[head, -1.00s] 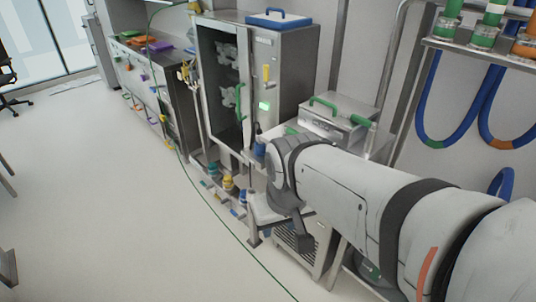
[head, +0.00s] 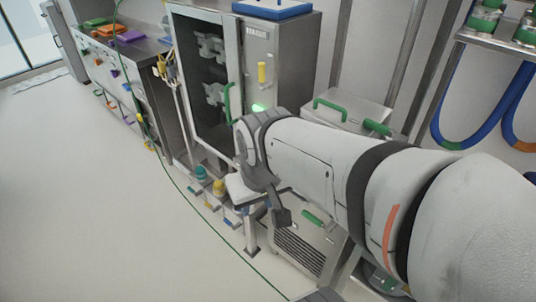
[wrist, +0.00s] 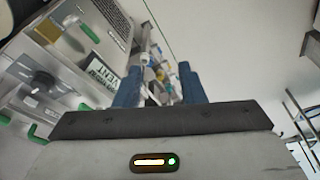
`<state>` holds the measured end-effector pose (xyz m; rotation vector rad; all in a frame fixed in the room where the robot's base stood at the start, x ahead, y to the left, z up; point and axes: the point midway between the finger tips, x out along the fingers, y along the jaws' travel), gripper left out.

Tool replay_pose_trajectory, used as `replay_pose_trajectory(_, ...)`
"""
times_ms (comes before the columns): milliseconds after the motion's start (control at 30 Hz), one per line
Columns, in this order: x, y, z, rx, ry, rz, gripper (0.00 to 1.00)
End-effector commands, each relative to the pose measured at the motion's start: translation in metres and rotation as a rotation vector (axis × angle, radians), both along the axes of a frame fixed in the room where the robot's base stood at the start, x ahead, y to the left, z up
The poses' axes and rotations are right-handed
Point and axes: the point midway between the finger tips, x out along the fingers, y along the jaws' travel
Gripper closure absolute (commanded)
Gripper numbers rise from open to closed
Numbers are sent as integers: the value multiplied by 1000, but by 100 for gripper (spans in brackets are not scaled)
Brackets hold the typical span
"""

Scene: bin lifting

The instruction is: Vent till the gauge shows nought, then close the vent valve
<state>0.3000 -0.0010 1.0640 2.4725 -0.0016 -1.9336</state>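My gripper (wrist: 161,70) shows in the wrist view as two blue fingers held apart, with nothing between them but the background. My gripper is apart from the label. I cannot make out a gauge in either view. In the head view my arm hides much of the low metal unit, and the fingers cannot be made out.
Blue hoses (head: 478,135) hang at right. A thin green cable crosses the clear floor (head: 110,220) at left.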

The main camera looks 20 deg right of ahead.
Motion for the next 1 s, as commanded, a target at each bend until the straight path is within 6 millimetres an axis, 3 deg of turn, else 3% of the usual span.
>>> replay_pose_trajectory(133,8,4,-7,24,-15,-25,56)
replay_pose_trajectory(233,33,19,-26,99,-65,-101,56)
replay_pose_trajectory(367,94,34,-66,277,-186,-353,56)
replay_pose_trajectory(467,150,33,-102,426,-300,-635,56)
replay_pose_trajectory(600,215,4,-158,581,-477,-1065,56)
replay_pose_trajectory(733,247,-45,-220,635,-679,-1476,56)
replay_pose_trajectory(867,247,-102,-286,610,-943,-1852,56)
replay_pose_trajectory(1000,214,-152,-343,489,-1289,-2134,56)
